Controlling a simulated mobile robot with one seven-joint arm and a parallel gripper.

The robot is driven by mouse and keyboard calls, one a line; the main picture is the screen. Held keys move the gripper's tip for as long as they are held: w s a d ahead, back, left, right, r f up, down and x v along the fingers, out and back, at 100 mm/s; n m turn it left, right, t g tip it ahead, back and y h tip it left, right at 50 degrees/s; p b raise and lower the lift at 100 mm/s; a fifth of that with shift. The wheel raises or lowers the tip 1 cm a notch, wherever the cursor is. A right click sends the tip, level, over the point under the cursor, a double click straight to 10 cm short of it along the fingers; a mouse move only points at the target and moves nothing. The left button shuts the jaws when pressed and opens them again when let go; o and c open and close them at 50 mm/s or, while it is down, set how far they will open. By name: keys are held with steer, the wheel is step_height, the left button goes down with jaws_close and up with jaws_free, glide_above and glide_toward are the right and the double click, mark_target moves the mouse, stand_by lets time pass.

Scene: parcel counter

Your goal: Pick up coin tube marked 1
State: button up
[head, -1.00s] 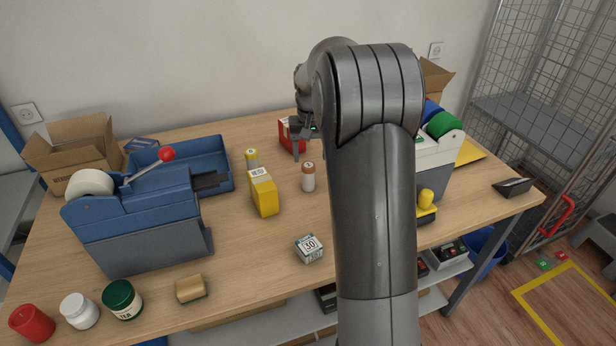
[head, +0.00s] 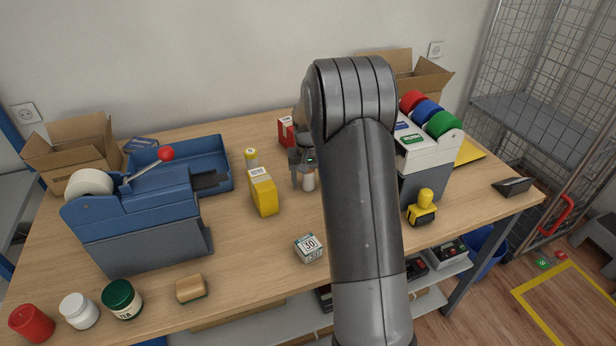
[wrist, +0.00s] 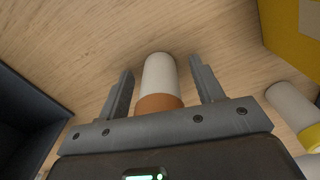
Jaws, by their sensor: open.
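A white coin tube with an orange-brown cap (head: 309,183) stands upright on the table, partly hidden by my gripper in the head view. In the wrist view the tube (wrist: 160,75) lies between my two fingers, with a gap on each side. I cannot read its mark now. My gripper (wrist: 161,72) is open around the tube; in the head view my gripper (head: 304,178) is just above the tabletop. A second white tube with a yellow cap (head: 251,157) stands further left; it also shows in the wrist view (wrist: 290,104).
A yellow carton (head: 263,192) stands left of the gripper. A red box (head: 286,132) is behind it. A small box marked 30 (head: 309,248) lies nearer the front. A blue tape dispenser (head: 140,220) fills the left; a tape-roll holder (head: 425,150) stands right.

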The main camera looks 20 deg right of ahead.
steer(key=c, duration=1.1)
steer(key=shift+c, duration=0.3)
